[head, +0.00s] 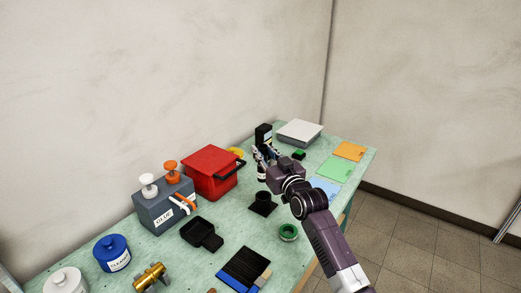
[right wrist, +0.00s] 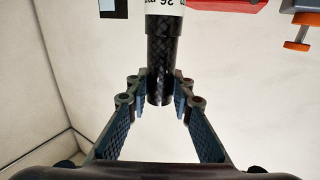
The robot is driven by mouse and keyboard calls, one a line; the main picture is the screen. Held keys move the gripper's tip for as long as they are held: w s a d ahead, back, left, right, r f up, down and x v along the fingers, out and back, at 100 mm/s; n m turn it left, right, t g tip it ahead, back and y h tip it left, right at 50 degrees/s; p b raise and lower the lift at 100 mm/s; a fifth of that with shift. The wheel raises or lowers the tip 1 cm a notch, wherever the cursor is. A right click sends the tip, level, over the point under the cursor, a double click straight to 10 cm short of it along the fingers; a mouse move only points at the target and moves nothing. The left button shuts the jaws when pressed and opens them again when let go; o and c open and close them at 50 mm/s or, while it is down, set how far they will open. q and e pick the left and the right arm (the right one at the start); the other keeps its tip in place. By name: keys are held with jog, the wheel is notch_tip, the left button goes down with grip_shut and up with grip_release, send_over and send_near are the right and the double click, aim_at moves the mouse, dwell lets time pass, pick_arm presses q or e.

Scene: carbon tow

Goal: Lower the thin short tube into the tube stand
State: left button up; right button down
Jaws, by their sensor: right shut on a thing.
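A dark woven tube (right wrist: 160,60) with a white printed label stands between the fingers of my right gripper (right wrist: 160,90), which is shut on it. In the head view my right gripper (head: 263,155) is above the table, and a short piece of the tube (head: 261,174) shows below it. The black tube stand (head: 263,204), a round socket on a square base, is on the table just below the tube in the picture. A small gap shows between them; the exact height is hard to tell. My left gripper is not in view.
A red box (head: 210,172) and a grey glue holder (head: 165,205) stand left of the stand. A black tray (head: 200,234) and a green ring (head: 288,232) lie nearby. Coloured sheets (head: 335,168) lie at right, and a grey-topped box (head: 299,132) stands at the back.

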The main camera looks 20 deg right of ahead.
jog(key=shift+w+d+f, duration=0.15)
jog(key=shift+d+f, duration=0.05)
jog(key=shift+d, duration=0.15)
jog(key=shift+a+r, duration=0.15)
jog(key=shift+f, duration=0.7)
jog(key=shift+f+b, duration=1.85)
jog(key=shift+f, duration=0.5)
pick_arm(q)
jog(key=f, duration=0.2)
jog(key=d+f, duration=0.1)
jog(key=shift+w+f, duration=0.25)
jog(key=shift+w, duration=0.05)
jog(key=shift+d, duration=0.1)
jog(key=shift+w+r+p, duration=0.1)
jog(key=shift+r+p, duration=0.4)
jog(key=shift+p, duration=0.05)
pick_arm(e)
jog(key=shift+r, duration=0.1)
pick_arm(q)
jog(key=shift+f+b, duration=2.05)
pick_arm(e)
jog(key=shift+f, duration=2.9)
